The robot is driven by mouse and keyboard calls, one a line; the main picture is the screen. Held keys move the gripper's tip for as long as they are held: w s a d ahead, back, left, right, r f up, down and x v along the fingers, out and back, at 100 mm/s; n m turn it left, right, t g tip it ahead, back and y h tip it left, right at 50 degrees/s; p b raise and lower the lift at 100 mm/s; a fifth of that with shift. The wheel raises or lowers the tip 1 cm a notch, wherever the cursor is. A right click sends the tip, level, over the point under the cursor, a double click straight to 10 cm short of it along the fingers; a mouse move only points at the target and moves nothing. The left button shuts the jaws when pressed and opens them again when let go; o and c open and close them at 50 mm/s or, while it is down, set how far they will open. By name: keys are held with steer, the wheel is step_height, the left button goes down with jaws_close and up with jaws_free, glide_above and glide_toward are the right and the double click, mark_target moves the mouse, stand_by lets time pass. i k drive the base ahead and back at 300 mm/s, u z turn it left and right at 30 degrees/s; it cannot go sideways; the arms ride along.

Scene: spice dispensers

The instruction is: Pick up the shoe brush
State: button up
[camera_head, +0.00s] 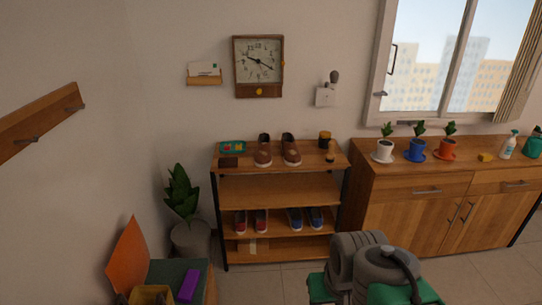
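A dark brown flat block (228,162), which looks like the shoe brush, lies on the top board of the wooden shoe rack (280,190), near its front left corner. It is small here, and I cannot make out bristles. A small upright tan and dark piece (331,152) stands at the right of the same board; I cannot tell whether it is a brush. Grey and green links of my arm show at the bottom right, in front of the rack and cabinet. My gripper's fingertips are not visible.
Brown shoes (264,152), a green tin (232,148) and a dark jar (324,138) share the top board. Red and blue shoes stand lower. A potted plant (182,195) is left of the rack; a cabinet (400,210) with pots is right. A cluttered table (180,268) is front left.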

mark_target(330, 156)
steer(key=z, duration=0.7)
steer(key=k, duration=0.95)
steer(key=z, duration=1.05)
steer(key=i, duration=2.6)
steer(key=u, duration=1.15)
steer(key=i, duration=1.2)
steer(key=u, duration=2)
steer(key=i, duration=0.8)
steer(key=u, duration=1)
steer(key=i, duration=0.8)
steer(key=u, duration=0.15)
